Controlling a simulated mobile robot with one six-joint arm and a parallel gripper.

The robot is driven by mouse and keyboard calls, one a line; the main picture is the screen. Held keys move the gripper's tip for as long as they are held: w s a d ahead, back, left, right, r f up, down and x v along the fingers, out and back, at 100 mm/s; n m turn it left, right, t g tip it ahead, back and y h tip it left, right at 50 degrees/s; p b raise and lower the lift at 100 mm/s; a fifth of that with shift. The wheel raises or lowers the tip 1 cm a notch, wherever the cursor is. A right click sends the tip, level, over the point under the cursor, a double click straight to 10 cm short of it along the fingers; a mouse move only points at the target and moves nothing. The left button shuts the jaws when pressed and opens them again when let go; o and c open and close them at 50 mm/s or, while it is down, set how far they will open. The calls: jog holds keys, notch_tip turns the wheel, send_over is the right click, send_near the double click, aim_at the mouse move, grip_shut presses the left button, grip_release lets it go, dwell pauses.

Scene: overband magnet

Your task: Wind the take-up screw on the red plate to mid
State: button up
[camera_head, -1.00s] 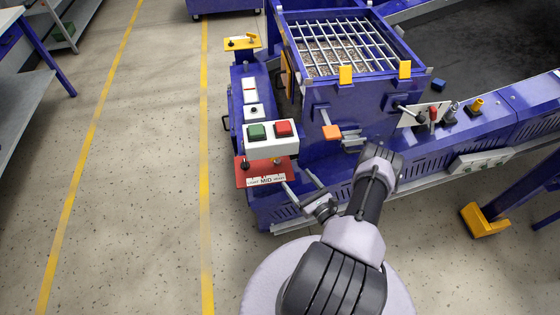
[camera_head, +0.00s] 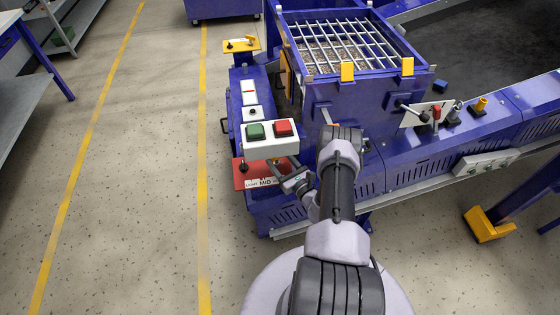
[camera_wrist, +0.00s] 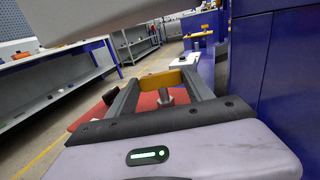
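The red plate (camera_head: 249,178) sits at the near left end of the blue machine, below the white button box. It carries a white label strip (camera_head: 264,182) reading LIGHT and MID; the rest is covered by my gripper. A black knob (camera_head: 243,168) stands on its left part. My gripper (camera_head: 284,169) is over the plate's right side. In the wrist view my gripper (camera_wrist: 160,87) has its two fingers apart, with a grey bolt-like post (camera_wrist: 165,97) showing between them above the red plate (camera_wrist: 145,103). A yellow bar shows near the fingertips; whether they touch it, I cannot tell.
The white box with green and red buttons (camera_head: 270,138) stands just above the plate, close to my gripper. A hopper with a grid (camera_head: 343,45) rises behind. Levers (camera_head: 436,115) are at right. The floor at left is clear.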

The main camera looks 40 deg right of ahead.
jog(key=c, duration=0.7)
jog(key=m+h, duration=0.1)
jog(key=m+h+p, duration=0.1)
jog(key=h, duration=0.1)
jog(key=shift+w+a+r+g, duration=0.1)
jog(key=shift+w+a+g, duration=0.05)
jog(key=shift+a+g, duration=0.25)
jog(key=shift+a+m+g+h, duration=0.1)
jog(key=shift+m+g+h, duration=0.2)
jog(key=shift+m+h, duration=0.45)
jog(key=shift+m+g+h, duration=0.45)
jog(key=shift+g+h, duration=0.15)
jog(key=shift+h, duration=0.55)
jog(key=o, duration=1.4)
jog(key=shift+c, duration=0.2)
